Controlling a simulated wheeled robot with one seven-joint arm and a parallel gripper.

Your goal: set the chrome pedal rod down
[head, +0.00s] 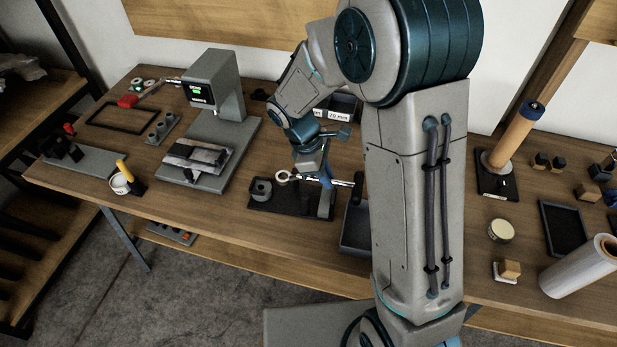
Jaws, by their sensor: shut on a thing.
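The chrome pedal rod (341,183) lies roughly level in the head view, with a ring-shaped eye at its left end and a dark piece at its right end. My gripper (326,178) points down and is shut on the rod near its middle. The rod is over a dark stand (290,208) with a flat base, a round socket block at its left and an upright at its right. I cannot tell whether the rod touches the stand. My fingers and arm hide part of the rod and the upright.
A grey press-like machine (215,88) stands left of the stand. A grey tray (357,232) is close at right, partly behind my arm. A cup with a yellow-handled tool (123,180) stands far left. Bare wooden bench (215,216) shows left of the stand.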

